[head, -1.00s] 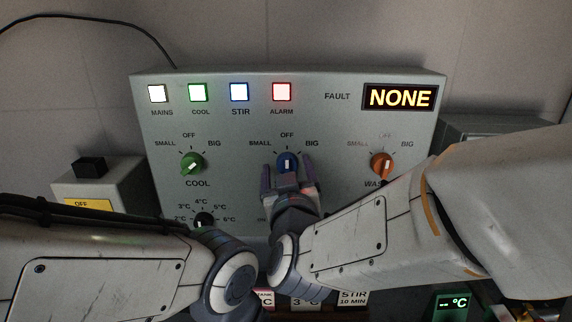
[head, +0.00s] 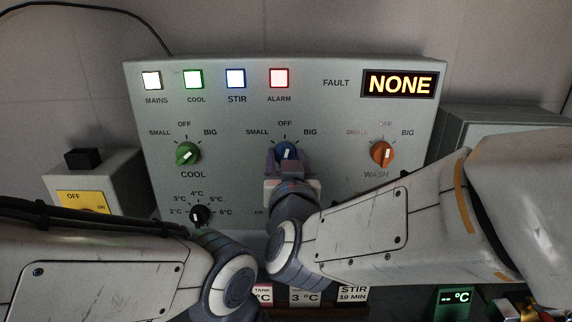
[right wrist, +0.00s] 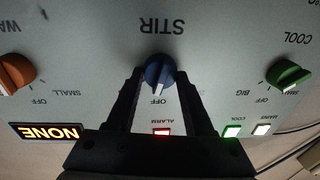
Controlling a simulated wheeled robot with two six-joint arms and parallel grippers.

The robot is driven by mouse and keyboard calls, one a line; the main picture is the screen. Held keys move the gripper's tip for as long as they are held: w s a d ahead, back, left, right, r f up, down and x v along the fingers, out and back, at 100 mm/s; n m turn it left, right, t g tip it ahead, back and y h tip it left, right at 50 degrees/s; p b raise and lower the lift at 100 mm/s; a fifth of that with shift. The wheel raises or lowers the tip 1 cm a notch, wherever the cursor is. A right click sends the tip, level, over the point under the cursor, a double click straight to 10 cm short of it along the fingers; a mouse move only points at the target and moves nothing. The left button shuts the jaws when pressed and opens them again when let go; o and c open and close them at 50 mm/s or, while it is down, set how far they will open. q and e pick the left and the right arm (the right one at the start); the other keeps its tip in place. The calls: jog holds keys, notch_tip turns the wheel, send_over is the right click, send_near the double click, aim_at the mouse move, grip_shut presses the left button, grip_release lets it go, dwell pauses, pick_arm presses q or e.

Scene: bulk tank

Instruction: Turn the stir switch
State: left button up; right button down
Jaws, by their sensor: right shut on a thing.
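The blue stir switch (head: 285,149) is a round knob in the middle of the grey control panel (head: 330,120). Its white mark points at OFF, with SMALL to the left and BIG to the right. My right gripper (head: 285,158) is shut on the knob, one finger on each side. In the right wrist view the panel appears upside down, and the stir switch (right wrist: 159,72) sits between the two dark fingertips (right wrist: 160,78). The stir lamp (head: 235,78) glows white with a blue frame. My left arm enters at lower left, with its gripper out of view.
The green cool knob (head: 187,153) is left of the stir switch, the orange wash knob (head: 382,154) right of it. A black temperature knob (head: 200,215) is below the cool knob. The fault display (head: 399,85) reads NONE. A yellow-labelled box (head: 95,180) stands left of the panel.

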pick_arm(q)
notch_tip(320, 180, down, 7)
jog(key=b, duration=0.6)
jog(key=shift+r, duration=0.15)
pick_arm(e)
jog(key=shift+d+f+m, duration=0.1)
jog(key=shift+f+m, duration=0.05)
jog(key=shift+m, duration=3.45)
jog(key=shift+c, duration=1.4)
grip_release()
